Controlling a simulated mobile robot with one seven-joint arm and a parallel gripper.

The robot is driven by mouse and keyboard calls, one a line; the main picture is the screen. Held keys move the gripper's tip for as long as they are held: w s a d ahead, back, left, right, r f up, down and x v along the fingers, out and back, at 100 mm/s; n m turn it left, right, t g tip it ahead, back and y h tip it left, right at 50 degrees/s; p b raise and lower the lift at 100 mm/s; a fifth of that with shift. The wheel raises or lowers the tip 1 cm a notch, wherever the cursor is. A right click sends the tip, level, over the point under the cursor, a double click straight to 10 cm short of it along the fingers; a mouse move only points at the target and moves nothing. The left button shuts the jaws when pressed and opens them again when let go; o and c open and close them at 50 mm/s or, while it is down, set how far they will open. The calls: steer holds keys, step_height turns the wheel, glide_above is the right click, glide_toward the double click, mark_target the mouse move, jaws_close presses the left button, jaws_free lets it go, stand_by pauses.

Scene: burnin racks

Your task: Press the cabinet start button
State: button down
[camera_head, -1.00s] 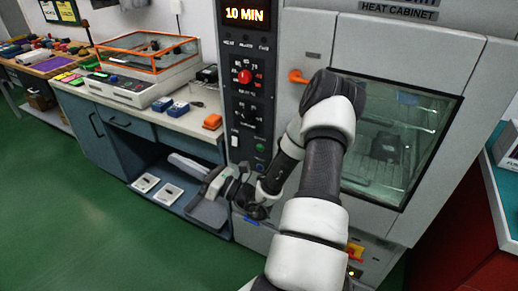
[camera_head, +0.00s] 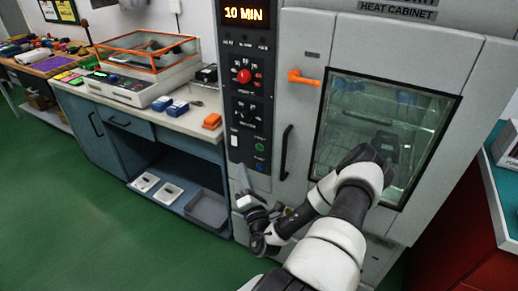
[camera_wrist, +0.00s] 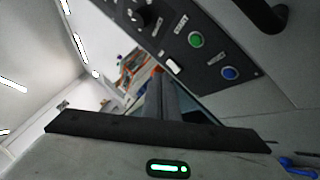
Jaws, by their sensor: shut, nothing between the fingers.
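The heat cabinet (camera_head: 305,60) has a dark control panel down its left side. Low on the panel are a green button (camera_head: 260,147) and a blue button (camera_head: 260,167) below it. The green button (camera_wrist: 196,40) and blue button (camera_wrist: 230,73) also show in the wrist view, right of the fingers. My gripper (camera_head: 242,168) is at the panel's lower left, below the green button, its fingers pointing up. In the wrist view my gripper (camera_wrist: 158,74) is shut and empty, with the fingertips apart from both buttons in the picture.
A red knob (camera_head: 244,76) sits higher on the panel. A black vertical handle (camera_head: 286,152) and an orange latch (camera_head: 303,77) are on the cabinet's front. A bench (camera_head: 185,122) with a grey tray (camera_head: 208,208) on its lower shelf stands left. Green floor in front is clear.

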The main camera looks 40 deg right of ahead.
mark_target(259, 148)
steer(key=w+d+b, duration=0.3)
steer(key=d, duration=0.5)
steer(key=shift+w, duration=0.2)
steer(key=shift+d, duration=0.1)
stand_by(1.9)
steer(key=shift+w+d, duration=0.15)
steer(key=shift+d, duration=0.2)
steer(key=shift+w+d, duration=0.15)
steer(key=shift+d, duration=0.25)
stand_by(0.6)
stand_by(0.3)
steer(key=shift+s+a+p, duration=0.35)
steer(key=shift+a+p, duration=0.35)
steer(key=shift+a, duration=0.1)
